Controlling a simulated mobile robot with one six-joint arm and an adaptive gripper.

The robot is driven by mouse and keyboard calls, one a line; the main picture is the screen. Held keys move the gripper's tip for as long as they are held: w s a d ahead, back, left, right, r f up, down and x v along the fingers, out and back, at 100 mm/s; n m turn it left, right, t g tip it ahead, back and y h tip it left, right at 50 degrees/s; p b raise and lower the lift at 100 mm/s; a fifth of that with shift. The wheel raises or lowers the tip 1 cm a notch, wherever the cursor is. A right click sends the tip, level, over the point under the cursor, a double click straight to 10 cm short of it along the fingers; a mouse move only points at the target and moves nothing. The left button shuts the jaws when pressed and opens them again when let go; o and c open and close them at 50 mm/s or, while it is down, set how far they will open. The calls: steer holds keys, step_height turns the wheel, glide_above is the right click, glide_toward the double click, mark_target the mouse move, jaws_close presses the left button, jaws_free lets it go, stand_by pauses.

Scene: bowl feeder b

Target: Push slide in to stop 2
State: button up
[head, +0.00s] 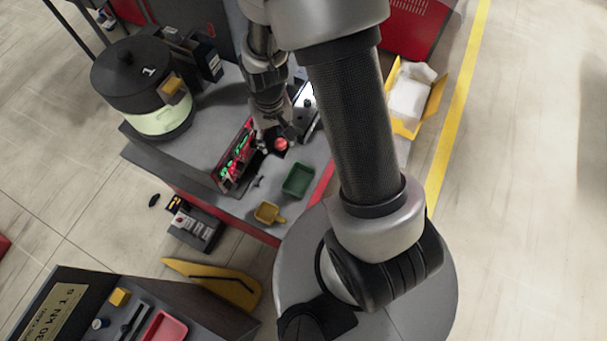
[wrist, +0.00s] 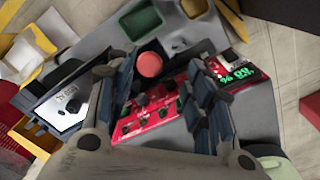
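My gripper (wrist: 160,72) is open in the wrist view, its two dark fingers apart above a red control panel (wrist: 143,112) with black knobs and green lights. A round red knob (wrist: 149,64) shows between the fingertips; I cannot tell whether they touch it. The red knob also shows in the head view (head: 281,144), just below my gripper (head: 273,132). I cannot clearly make out the slide or its stop marks; the fingers cover part of this area.
A black bowl feeder (head: 130,75) stands left on the grey bench (head: 215,120). A green tray (head: 298,180) and a yellow scoop (head: 268,213) lie near the front edge. A device with a pale face (wrist: 70,105) sits left in the wrist view, beside the fingers.

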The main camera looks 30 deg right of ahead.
step_height(320, 180, up, 14)
steer(key=s+f+n+t+b, duration=0.1)
steer(key=s+f+b, duration=0.4)
steer(key=b, duration=0.7)
steer(key=s+f+t+b, duration=0.3)
steer(key=s+f+b, duration=0.2)
steer(key=s+b, duration=0.5)
steer(key=shift+d+n+t+b, duration=0.15)
steer(key=shift+n+t+b, duration=0.2)
steer(key=shift+b, duration=0.7)
step_height(320, 180, up, 10)
steer(key=f+m+g+p, duration=0.15)
steer(key=g+p, duration=0.35)
steer(key=p, duration=1)
glide_above(280, 143)
steer(key=r, duration=0.1)
step_height(280, 143, down, 17)
steer(key=b, duration=0.3)
steer(key=shift+f, duration=0.15)
steer(key=shift+c, duration=0.5)
